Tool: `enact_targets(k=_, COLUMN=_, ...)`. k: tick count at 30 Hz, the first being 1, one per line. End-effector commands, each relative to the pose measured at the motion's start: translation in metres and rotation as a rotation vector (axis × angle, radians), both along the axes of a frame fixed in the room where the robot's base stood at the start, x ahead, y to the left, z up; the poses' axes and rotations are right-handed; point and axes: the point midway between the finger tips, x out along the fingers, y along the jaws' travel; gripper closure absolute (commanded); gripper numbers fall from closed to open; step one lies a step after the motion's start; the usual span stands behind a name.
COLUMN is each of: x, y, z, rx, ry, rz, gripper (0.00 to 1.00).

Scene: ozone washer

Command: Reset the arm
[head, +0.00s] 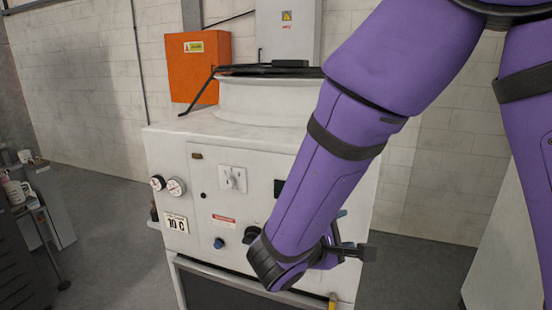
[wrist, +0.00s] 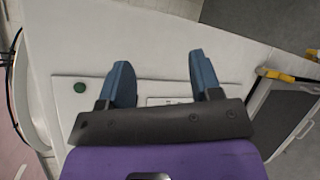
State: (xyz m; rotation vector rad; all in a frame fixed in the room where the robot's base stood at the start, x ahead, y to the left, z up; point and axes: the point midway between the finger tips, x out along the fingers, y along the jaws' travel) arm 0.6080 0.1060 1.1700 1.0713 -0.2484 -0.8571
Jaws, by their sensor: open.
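My arm, in purple covers, reaches down across the front of the white washer (head: 230,155) in the head view. My gripper (head: 352,232) is at the washer's right side, mostly hidden behind my forearm. In the wrist view my gripper (wrist: 160,80) shows two blue fingers spread apart with nothing between them. The washer's white panel (wrist: 150,50) lies beyond the fingertips. How far the fingers are from the panel I cannot tell.
Gauges (head: 176,187), a switch (head: 232,179) and a blue knob (head: 218,243) are on the washer's front. An orange box (head: 195,65) hangs on the wall behind. A cart with mugs (head: 16,192) stands at left. Grey floor (head: 105,240) is clear between them.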

Motion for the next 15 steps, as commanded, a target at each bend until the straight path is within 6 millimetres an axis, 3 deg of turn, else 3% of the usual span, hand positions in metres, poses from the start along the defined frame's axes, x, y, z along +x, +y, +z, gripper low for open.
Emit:
enact_targets(k=1, x=-0.002, y=-0.021, z=0.011, rx=0.049, ry=0.012, rz=-0.073, gripper=0.42)
enact_targets(k=6, x=-0.021, y=-0.076, z=0.035, rx=0.211, ry=0.074, rz=-0.285, gripper=0.42)
enact_targets(k=15, x=-0.070, y=-0.143, z=0.065, rx=0.570, ry=0.133, rz=-0.571, gripper=0.42)
